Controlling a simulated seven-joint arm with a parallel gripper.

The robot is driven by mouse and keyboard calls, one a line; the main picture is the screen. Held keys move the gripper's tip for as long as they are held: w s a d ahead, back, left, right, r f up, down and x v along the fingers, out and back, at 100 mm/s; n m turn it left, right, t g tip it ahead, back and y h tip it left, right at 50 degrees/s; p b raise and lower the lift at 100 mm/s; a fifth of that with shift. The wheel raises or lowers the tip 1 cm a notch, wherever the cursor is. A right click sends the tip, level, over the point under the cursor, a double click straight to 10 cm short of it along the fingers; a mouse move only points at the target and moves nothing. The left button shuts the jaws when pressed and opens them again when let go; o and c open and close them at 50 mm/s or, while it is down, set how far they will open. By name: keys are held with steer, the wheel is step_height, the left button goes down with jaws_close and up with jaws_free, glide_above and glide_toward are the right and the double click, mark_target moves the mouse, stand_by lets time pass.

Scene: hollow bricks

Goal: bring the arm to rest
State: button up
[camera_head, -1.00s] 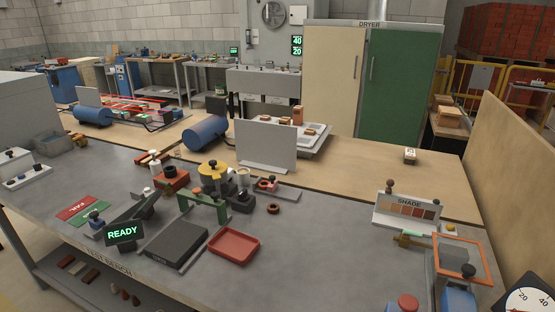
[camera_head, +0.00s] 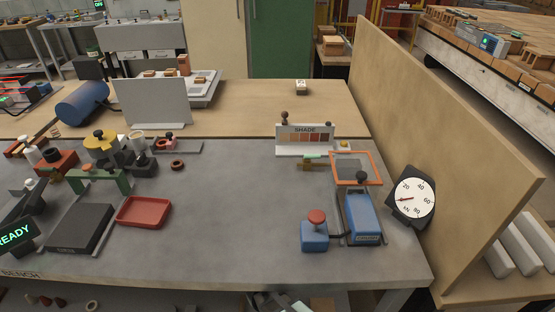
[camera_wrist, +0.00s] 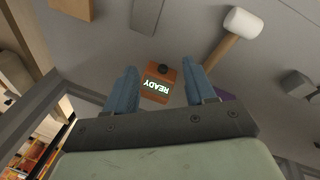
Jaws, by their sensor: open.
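My gripper (camera_wrist: 158,65) shows in the wrist view with its two blue fingers spread apart and nothing held between them. Beyond the fingertips is an orange-brown box (camera_wrist: 170,74) with a lit READY display, seen upside down. It appears between the fingers in the picture; I cannot judge the distance. I cannot make out my gripper in the head view.
In the wrist view a white-headed mallet (camera_wrist: 243,22) lies on a grey surface. In the head view the grey bench holds a red tray (camera_head: 144,212), a blue device (camera_head: 362,218) and a dial gauge (camera_head: 411,198).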

steer(key=s+d+f+m+g, duration=0.1)
steer(key=s+d+g, duration=0.1)
steer(key=s+d, duration=0.4)
steer(key=s+d+m+g, duration=0.2)
steer(key=s+d, duration=0.2)
steer(key=d, duration=0.4)
steer(key=s+d+r+m+g, duration=0.1)
steer(key=s+d+g, duration=0.1)
steer(key=s+d, duration=0.2)
steer(key=s+d+r+m+g+y, duration=0.1)
steer(key=s+d+m+g, duration=0.1)
steer(key=s, duration=0.8)
steer(key=shift+s+d+g+y, duration=0.35)
steer(key=shift+d+g, duration=0.15)
steer(key=shift+d, duration=0.45)
